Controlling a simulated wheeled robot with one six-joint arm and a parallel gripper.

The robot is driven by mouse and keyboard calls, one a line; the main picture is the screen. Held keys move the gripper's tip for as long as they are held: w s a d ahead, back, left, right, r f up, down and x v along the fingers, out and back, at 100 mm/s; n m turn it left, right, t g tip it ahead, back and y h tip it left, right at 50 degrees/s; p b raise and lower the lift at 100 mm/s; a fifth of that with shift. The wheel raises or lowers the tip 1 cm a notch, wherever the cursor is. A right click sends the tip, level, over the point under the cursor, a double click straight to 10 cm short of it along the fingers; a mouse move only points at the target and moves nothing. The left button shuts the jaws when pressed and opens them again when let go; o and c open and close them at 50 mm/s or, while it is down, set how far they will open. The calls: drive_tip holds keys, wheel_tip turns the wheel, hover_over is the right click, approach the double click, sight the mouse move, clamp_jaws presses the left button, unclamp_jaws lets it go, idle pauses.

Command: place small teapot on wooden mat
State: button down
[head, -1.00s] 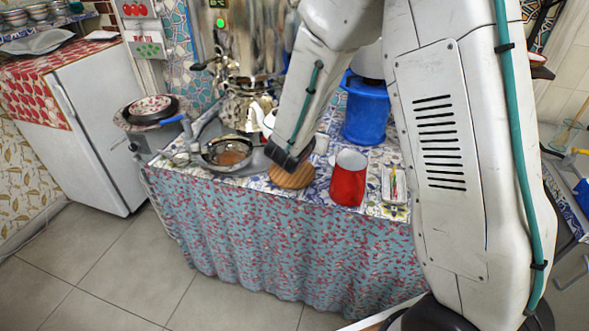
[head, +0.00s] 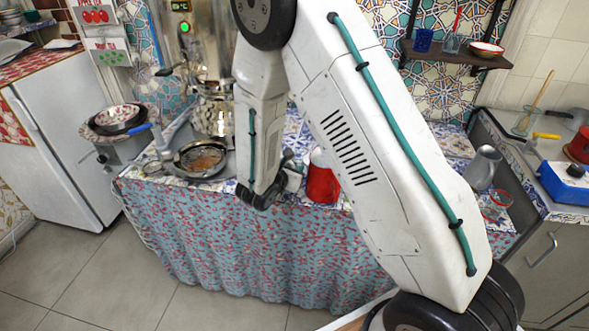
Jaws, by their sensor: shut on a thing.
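I cannot pick out the small teapot for certain. The round wooden mat is hidden behind my arm. The patterned tile counter (head: 187,182) shows on both sides of my forearm.
A red can (head: 322,180) stands close to the right of my gripper. A metal pan (head: 201,160) lies to the left, before the samovar (head: 212,110). A grey jug (head: 482,167) stands far right. The floor before the curtained counter is clear.

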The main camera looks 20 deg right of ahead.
drive_tip(key=c, duration=1.4)
unclamp_jaws()
drive_tip(key=v, duration=1.2)
drive_tip(key=s+d+r+m+g+y, duration=0.1)
drive_tip(key=s+d+r+m+g, duration=0.7)
drive_tip(key=s+d+r+m, duration=0.55)
drive_tip(key=s+a+r+m+y, duration=0.2)
drive_tip(key=s+r+m+y, duration=0.1)
drive_tip(key=s, duration=0.2)
drive_tip(key=s+a+r+m+y, duration=0.3)
drive_tip(key=s+m, duration=0.1)
drive_tip(key=s+a+r+m+t+y, duration=0.1)
drive_tip(key=s+a+r+m+y, duration=0.1)
drive_tip(key=s+a+m+y, duration=0.1)
drive_tip(key=shift+s+r+m+y, duration=0.25)
drive_tip(key=shift+s+m, duration=0.1)
drive_tip(key=shift+s, duration=0.3)
drive_tip(key=shift+s+r+m+y, duration=0.15)
drive_tip(key=shift+s+m+y, duration=0.15)
drive_tip(key=shift+s, duration=0.4)
